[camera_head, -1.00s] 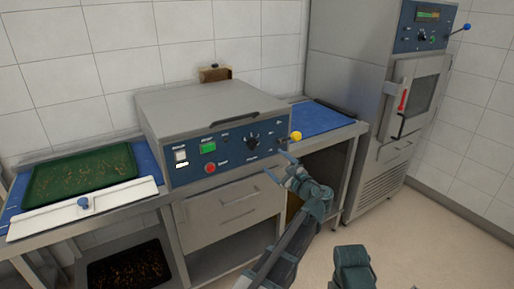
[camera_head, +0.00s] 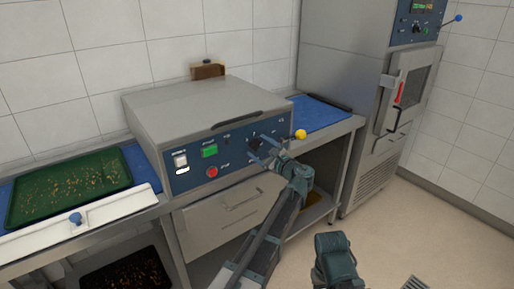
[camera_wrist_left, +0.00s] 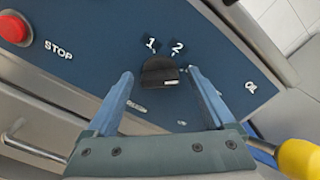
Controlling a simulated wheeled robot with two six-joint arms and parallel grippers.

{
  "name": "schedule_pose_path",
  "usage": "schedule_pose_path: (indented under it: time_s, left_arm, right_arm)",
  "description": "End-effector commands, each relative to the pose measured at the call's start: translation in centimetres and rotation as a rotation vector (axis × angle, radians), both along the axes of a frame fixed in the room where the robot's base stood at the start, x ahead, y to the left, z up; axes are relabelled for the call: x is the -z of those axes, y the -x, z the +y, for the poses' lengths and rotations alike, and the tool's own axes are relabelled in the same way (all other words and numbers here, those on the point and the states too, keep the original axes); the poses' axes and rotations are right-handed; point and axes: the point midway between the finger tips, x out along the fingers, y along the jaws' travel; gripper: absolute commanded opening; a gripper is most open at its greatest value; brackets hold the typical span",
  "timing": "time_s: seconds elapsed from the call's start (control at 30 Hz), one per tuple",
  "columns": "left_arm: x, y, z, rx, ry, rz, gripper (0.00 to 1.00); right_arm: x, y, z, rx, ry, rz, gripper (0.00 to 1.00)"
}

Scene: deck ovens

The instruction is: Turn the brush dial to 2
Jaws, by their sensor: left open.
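The brush dial, a black knob (camera_head: 254,142), is on the blue front panel (camera_head: 190,181) of the grey machine. In the left wrist view, the dial (camera_wrist_left: 160,71) sits below the printed numbers 1 and 2, with a small light mark at its lower right edge. I cannot tell for sure which number it points to. My left gripper (camera_head: 263,150) is at the panel, open, and partly covers the dial in the head view. In the left wrist view, the fingers of my left gripper (camera_wrist_left: 160,78) are on either side of the dial, with gaps visible. My right gripper's fingers do not show.
A yellow lever ball (camera_head: 300,134) is close to the right of my left gripper. A red stop button (camera_head: 212,172) and a green button (camera_head: 209,151) are left of the dial. A green tray (camera_head: 112,158) lies on the left belt. A tall oven (camera_head: 345,70) stands right.

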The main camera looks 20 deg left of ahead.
Motion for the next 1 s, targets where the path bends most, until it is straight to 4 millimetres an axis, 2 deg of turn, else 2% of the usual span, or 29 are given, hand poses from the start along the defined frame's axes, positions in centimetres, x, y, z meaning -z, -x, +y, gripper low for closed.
schedule_pose_path:
  time_s: [0.03, 0.07, 0.5, 0.77, 1.0]
  left_arm:
    - [0.0, 0.02, 0.0, 0.0, 0.0, 0.0, 0.88]
    - [0.01, 0.01, 0.0, 0.0, 0.0, 0.0, 0.82]
    - [0.01, 0.04, -0.01, -0.001, 0.001, 0.0, 0.04]
    - [0.02, 0.06, 0.0, -0.001, 0.022, -0.027, 0.04]
    - [0.06, 0.09, 0.0, -0.001, 0.112, -0.142, 0.04]
  right_arm:
    - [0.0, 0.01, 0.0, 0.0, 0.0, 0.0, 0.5]
    - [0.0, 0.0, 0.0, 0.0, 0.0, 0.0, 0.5]
    - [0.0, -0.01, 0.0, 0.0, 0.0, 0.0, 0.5]
    - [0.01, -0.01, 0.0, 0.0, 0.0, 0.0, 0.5]
    - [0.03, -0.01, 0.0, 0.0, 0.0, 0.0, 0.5]
